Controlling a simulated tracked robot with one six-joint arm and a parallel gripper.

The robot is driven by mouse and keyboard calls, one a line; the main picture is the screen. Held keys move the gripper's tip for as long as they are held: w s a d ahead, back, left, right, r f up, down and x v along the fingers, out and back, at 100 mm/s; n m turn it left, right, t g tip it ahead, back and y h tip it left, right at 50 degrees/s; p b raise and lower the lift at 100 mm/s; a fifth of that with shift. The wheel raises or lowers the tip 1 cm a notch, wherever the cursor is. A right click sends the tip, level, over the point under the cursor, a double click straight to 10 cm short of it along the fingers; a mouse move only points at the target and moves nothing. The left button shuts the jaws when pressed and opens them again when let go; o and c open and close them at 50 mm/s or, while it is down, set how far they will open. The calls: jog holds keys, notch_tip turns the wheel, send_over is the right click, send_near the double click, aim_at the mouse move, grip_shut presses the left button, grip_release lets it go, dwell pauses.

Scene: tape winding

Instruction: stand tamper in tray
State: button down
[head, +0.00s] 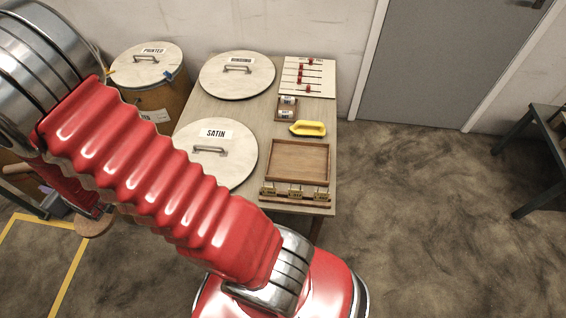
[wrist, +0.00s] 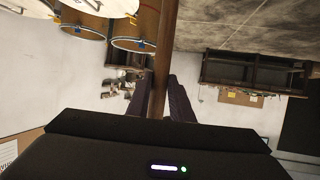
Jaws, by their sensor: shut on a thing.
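My gripper (wrist: 158,84) is shut on a brown wooden bar (wrist: 167,40) in the wrist view. The bar runs up between the two dark fingers and out of the top of the picture; I take it to be the tamper's handle. In the head view my arm reaches to the left, and part of the gripper (head: 56,204) shows beyond it, largely hidden. A tan round piece (head: 93,228) shows beside it; I cannot tell for sure that it is the tamper's foot. The wooden tray (head: 298,160) lies on the table, away from the gripper, and looks empty.
The table (head: 318,125) also bears two round lids, SATIN (head: 208,162) and one farther back (head: 237,75), a yellow dish (head: 308,128), and a peg board (head: 306,76). A PRINTED drum (head: 160,98) stands left of it. Floor to the right is clear up to a dark bench (head: 545,150).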

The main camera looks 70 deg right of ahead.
jog(key=s+d+m+g+h, duration=0.25)
jog(key=s+d+h, duration=0.2)
jog(key=d, duration=0.75)
jog(key=s+d+m+g+h, duration=0.1)
jog(key=s+d+m+h, duration=0.4)
jog(key=d, duration=0.7)
jog(key=s+d+m+g+h, duration=0.1)
jog(key=s+d+m+g, duration=0.15)
jog(key=s+d, duration=0.65)
jog(key=s+d+f+m+g+h, duration=0.25)
jog(key=s+d+m+g, duration=0.35)
jog(key=s+d, duration=0.85)
jog(key=s+d+m+g, duration=0.2)
jog(key=s+m+g, duration=0.1)
jog(key=s, duration=0.6)
jog(key=s+d+m+g, duration=0.2)
jog(key=s+g, duration=0.1)
jog(key=s, duration=0.7)
jog(key=shift+s+d+m+y, duration=0.25)
jog(key=shift+m+y, duration=0.15)
jog(key=shift+f, duration=0.2)
jog(key=shift+f, duration=2.95)
